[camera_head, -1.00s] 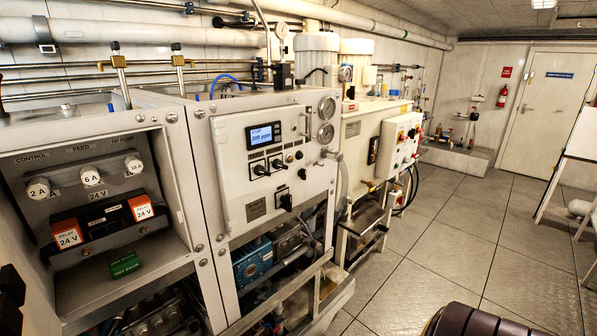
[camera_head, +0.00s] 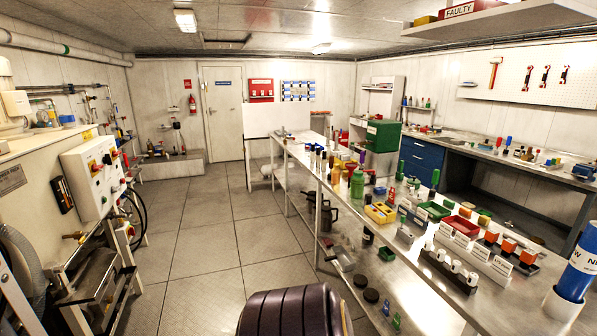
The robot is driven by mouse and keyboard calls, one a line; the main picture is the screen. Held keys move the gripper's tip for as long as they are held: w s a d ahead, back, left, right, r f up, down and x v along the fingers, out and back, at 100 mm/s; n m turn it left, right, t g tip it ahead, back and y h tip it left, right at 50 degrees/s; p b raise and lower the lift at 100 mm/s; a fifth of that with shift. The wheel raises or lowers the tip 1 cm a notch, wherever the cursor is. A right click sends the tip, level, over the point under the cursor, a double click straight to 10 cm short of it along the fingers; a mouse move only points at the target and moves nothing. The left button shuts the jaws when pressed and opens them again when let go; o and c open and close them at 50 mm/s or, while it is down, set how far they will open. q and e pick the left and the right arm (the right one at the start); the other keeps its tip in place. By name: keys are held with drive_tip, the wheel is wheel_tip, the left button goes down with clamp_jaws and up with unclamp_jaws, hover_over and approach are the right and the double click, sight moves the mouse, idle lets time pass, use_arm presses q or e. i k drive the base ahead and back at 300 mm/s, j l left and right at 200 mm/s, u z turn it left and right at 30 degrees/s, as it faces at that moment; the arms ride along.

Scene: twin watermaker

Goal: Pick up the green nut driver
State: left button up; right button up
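Several upright green-handled tools stand on the long metal bench on the right. One green handle (camera_head: 434,180) stands near the bench's back edge, and another green handle (camera_head: 400,170) stands a little to its left. Which of them, if any, is the green nut driver I cannot tell at this size. More small upright tools, some with green handles, stand on the far bench along the right wall. Neither of my grippers is in view.
The long bench (camera_head: 455,300) runs from the near right into the room, crowded with bottles, trays, labelled holders and a blue roll (camera_head: 580,262). A white control box (camera_head: 93,178) is on the left. The tiled floor (camera_head: 205,235) between them is clear.

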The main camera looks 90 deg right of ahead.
sight(437, 173)
drive_tip(key=k+z, duration=0.1)
drive_tip(key=z, duration=1.55)
drive_tip(key=i+j+z, duration=0.1)
drive_tip(key=z, duration=2.15)
drive_tip(key=k, duration=0.05)
